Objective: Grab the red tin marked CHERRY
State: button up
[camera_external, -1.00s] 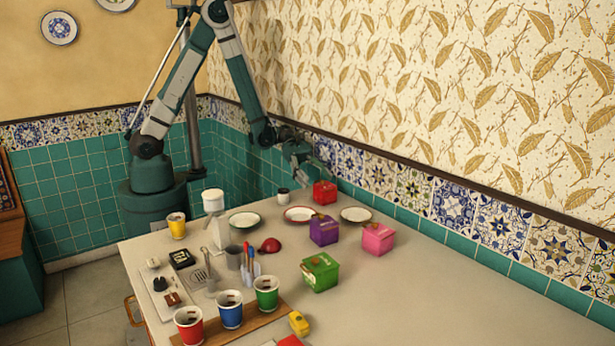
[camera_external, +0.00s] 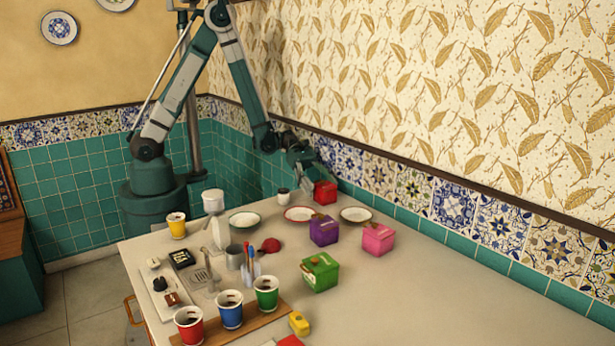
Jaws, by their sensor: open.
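A small red tin (camera_external: 325,192) stands at the back of the table near the tiled wall, behind the plates. Its marking is too small to read. My gripper (camera_external: 313,176) is open and just above and to the left of this tin, its fingers close to the tin's top. I cannot tell whether they touch it. Another red object (camera_external: 289,341) is cut off at the bottom edge of the picture.
Purple (camera_external: 323,231), pink (camera_external: 377,239) and green (camera_external: 320,272) tins stand in front. Plates (camera_external: 299,214) lie near the red tin, and a small cup (camera_external: 284,196) stands to its left. Red, blue and green cups stand on a board at the front. The table's right side is clear.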

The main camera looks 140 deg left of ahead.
aim_at(330, 196)
jog(key=shift+x, duration=1.5)
jog(key=c, duration=1.2)
jog(key=shift+r, duration=0.1)
jog(key=shift+r+p, duration=2.2)
jog(key=shift+r, duration=2.75)
